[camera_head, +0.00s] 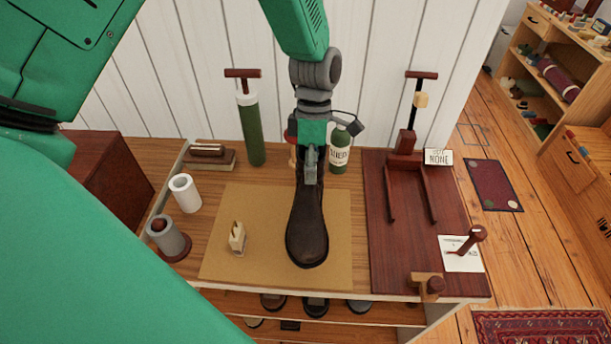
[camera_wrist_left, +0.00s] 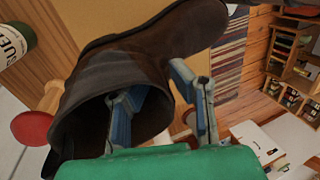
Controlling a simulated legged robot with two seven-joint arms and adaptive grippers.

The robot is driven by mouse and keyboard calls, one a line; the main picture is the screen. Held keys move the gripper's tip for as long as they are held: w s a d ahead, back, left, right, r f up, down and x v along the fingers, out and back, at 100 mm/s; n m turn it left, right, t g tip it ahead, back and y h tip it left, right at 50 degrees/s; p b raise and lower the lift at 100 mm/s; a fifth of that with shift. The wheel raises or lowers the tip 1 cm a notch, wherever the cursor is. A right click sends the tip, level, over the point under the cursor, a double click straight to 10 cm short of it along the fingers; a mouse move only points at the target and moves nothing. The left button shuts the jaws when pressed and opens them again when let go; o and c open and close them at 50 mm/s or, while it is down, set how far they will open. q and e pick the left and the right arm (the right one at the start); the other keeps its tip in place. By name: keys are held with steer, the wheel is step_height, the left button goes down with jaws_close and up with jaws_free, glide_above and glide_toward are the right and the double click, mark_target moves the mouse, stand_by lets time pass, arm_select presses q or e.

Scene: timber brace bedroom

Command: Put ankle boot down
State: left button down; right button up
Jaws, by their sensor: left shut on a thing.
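A dark brown ankle boot (camera_head: 308,232) is over the tan mat (camera_head: 222,205) on the workbench in the head view, its toe toward the near edge. My left gripper (camera_head: 310,168) is shut on the boot's shaft from above. In the left wrist view the boot (camera_wrist_left: 150,52) is tilted, and my left gripper (camera_wrist_left: 165,100) has one finger inside the shaft opening and the other outside. I cannot tell whether the sole touches the mat. My right gripper is not in view.
A green bottle (camera_head: 339,152) and a red-topped wooden item stand behind the boot. A small tan block (camera_head: 237,238) stands on the mat to the left. White cylinder (camera_head: 185,192), grey roller (camera_head: 168,238) and green pump (camera_head: 250,130) are left. A dark red board (camera_head: 400,255) lies right.

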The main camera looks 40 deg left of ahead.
mark_target(312, 187)
arm_select(q)
step_height(312, 187, down, 5)
steer(key=shift+d, duration=0.1)
steer(key=shift+f, duration=0.5)
steer(key=c, duration=1.4)
jaws_free()
steer(key=v, duration=1.2)
steer(key=shift+b, duration=0.4)
